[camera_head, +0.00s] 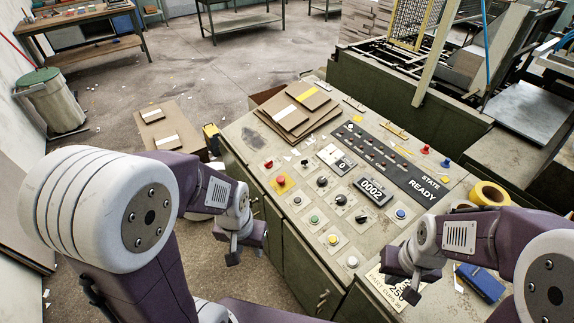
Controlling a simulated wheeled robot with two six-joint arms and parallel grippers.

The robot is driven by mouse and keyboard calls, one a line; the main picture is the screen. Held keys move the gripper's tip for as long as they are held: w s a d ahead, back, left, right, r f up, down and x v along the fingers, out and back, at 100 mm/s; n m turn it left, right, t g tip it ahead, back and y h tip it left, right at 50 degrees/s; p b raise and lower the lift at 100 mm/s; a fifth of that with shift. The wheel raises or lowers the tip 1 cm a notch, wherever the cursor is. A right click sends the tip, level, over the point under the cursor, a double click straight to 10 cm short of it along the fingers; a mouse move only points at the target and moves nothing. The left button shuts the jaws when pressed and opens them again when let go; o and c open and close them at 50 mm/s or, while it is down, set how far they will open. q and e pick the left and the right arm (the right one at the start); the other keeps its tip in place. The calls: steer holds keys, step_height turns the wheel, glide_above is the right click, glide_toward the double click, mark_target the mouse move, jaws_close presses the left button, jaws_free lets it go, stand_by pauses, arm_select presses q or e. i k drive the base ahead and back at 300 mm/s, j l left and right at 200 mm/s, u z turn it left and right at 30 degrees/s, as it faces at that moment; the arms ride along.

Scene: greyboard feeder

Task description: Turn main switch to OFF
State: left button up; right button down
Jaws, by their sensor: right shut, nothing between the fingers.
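A sloped control panel (250,133) on a green cabinet stands in the middle of the view. Labels are too small to tell which is the main switch. My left gripper (246,257) hangs left of the panel's edge, apart from the knobs; its opening is unclear. My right gripper (403,289) is shut and empty, over the panel's near right part, away from the knobs.
The panel holds a red button (281,180), a counter reading 0002 (372,190) and a READY display (421,187). Cardboard sheets (290,117) lie at its back. A yellow tape roll (489,194) and blue object (481,283) lie at right. A bin (52,103) stands at left.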

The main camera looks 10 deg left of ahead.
mark_target(268, 164)
steer(key=i+j+z, duration=0.15)
steer(key=j+z, duration=0.15)
steer(key=i+j+z, duration=0.15)
steer(key=j+z, duration=0.2)
steer(key=i+j+z, duration=0.1)
steer(key=j+z, duration=0.2)
steer(key=j, duration=0.2)
steer(key=j+z, duration=0.3)
steer(key=j, duration=0.1)
